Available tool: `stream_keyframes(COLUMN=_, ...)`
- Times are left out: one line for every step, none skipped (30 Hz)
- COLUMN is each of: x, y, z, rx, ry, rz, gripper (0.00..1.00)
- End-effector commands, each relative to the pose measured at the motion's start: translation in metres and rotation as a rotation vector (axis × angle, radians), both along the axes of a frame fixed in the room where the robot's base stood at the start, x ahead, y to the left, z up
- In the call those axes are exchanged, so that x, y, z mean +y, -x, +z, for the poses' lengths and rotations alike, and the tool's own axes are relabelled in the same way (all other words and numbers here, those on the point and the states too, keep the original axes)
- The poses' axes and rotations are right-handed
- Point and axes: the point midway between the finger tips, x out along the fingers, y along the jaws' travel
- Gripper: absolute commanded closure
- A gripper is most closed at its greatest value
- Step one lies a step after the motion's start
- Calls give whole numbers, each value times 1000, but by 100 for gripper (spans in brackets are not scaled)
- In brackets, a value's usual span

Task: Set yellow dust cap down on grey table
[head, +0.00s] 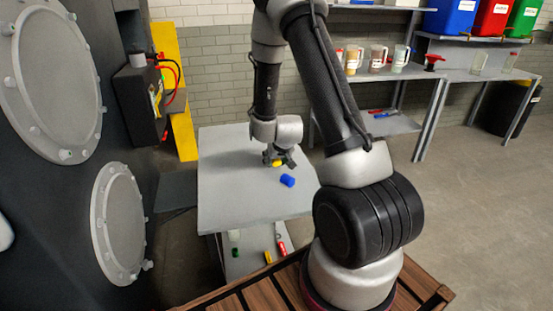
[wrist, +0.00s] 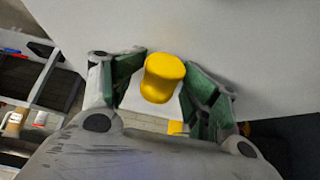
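The yellow dust cap (head: 277,163) is at my gripper's fingertips, over the grey table (head: 240,205). In the wrist view the cap (wrist: 163,78) sits between the two green-padded fingers, which appear to touch it on both sides. My gripper (head: 279,159) looks shut on the cap and is low over the back right part of the table. I cannot tell whether the cap touches the tabletop. The table's pale top (wrist: 225,35) fills the upper part of the wrist view.
A blue cylindrical cap (head: 287,180) lies on the table just in front of my gripper. The table's left and front areas are clear. Small items lie on a lower shelf (head: 250,262). Flanged chassis covers (head: 118,222) stand at left; a shelf with cups (head: 376,60) stands behind right.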

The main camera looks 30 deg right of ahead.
Motion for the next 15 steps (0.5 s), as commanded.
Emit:
stream_keyframes(x=2, y=9, z=-8, rx=27, ry=-6, rz=-1, gripper=43)
stream_keyframes(x=2, y=10, z=-8, rx=28, ry=-6, rz=-1, gripper=43)
stream_keyframes(x=2, y=10, z=-8, rx=28, ry=-7, rz=-2, gripper=43)
stream_keyframes(x=2, y=10, z=-8, rx=28, ry=-6, rz=-3, gripper=43)
stream_keyframes(x=2, y=10, z=-8, rx=28, ry=-6, rz=-3, gripper=43)
stream_keyframes(x=2, y=10, z=-8, rx=28, ry=-6, rz=-3, gripper=43)
stream_keyframes(x=2, y=10, z=-8, rx=28, ry=-6, rz=-3, gripper=43)
stream_keyframes(x=2, y=10, z=-8, rx=28, ry=-6, rz=-3, gripper=43)
stream_keyframes(x=2, y=10, z=-7, rx=27, ry=-6, rz=-3, gripper=43)
stream_keyframes(x=2, y=10, z=-6, rx=26, ry=-6, rz=-3, gripper=43)
stream_keyframes(x=2, y=11, z=-4, rx=25, ry=-6, rz=-3, gripper=43)
stream_keyframes(x=2, y=12, z=-1, rx=24, ry=-6, rz=-3, gripper=43)
stream_keyframes(x=3, y=14, z=2, rx=22, ry=-6, rz=-4, gripper=43)
stream_keyframes(x=4, y=16, z=6, rx=21, ry=-5, rz=-4, gripper=43)
stream_keyframes(x=5, y=19, z=13, rx=18, ry=-5, rz=-4, gripper=43)
